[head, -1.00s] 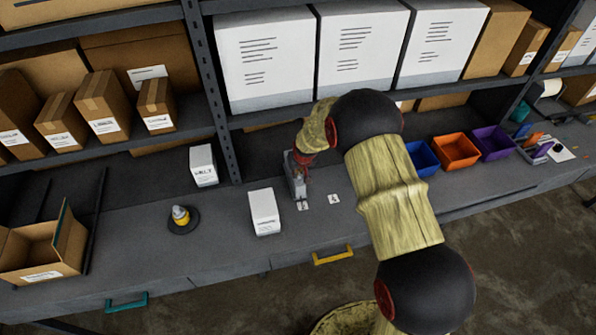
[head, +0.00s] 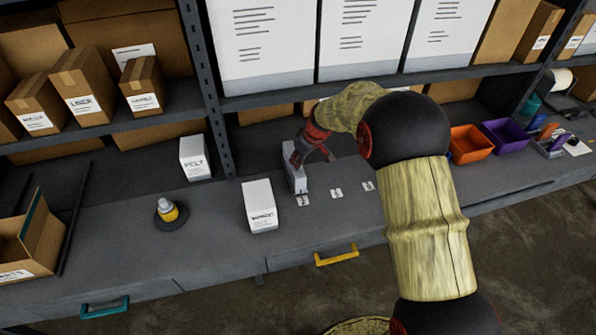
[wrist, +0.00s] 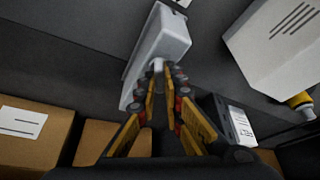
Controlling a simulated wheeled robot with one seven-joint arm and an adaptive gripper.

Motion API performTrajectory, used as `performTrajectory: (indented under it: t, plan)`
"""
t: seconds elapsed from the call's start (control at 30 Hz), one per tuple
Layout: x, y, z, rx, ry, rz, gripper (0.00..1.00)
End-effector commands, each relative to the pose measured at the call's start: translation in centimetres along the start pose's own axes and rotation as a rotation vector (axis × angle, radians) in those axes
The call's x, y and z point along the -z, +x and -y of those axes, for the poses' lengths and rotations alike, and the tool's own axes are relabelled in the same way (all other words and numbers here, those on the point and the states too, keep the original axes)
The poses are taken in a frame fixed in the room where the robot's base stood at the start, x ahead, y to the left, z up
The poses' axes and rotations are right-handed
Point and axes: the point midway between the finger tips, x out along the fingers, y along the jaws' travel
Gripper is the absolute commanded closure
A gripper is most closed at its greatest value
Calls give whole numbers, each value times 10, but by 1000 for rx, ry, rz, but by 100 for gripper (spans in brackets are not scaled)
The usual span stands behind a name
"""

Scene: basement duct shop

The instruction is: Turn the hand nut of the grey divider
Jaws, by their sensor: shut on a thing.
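The grey divider (head: 294,179) is a small upright grey block on the workbench, left of my arm. In the wrist view its pale grey body (wrist: 163,38) fills the top middle. A small light hand nut (wrist: 157,65) stands out from its near end. My gripper (head: 312,158) reaches the divider from the upper right. In the wrist view the fingertips (wrist: 162,72) close in on both sides of the hand nut and hold it. The nut is hidden behind the fingers in the head view.
A white box (head: 260,206) stands left of the divider, with a felt box (head: 195,158) and a yellow-grey bottle (head: 166,210) further left. Orange (head: 470,144) and purple (head: 504,134) bins stand beyond my arm. Shelf uprights (head: 205,90) rise behind.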

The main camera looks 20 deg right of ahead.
Motion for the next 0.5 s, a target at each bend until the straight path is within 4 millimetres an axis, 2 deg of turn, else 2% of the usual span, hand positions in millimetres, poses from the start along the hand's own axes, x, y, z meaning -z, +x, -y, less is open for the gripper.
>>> performTrajectory:
  t: [0.03,0.5]
  plan:
    - [-2,6,-2,11,-29,-2,100]
    - [0,4,-4,170,-410,-1,100]
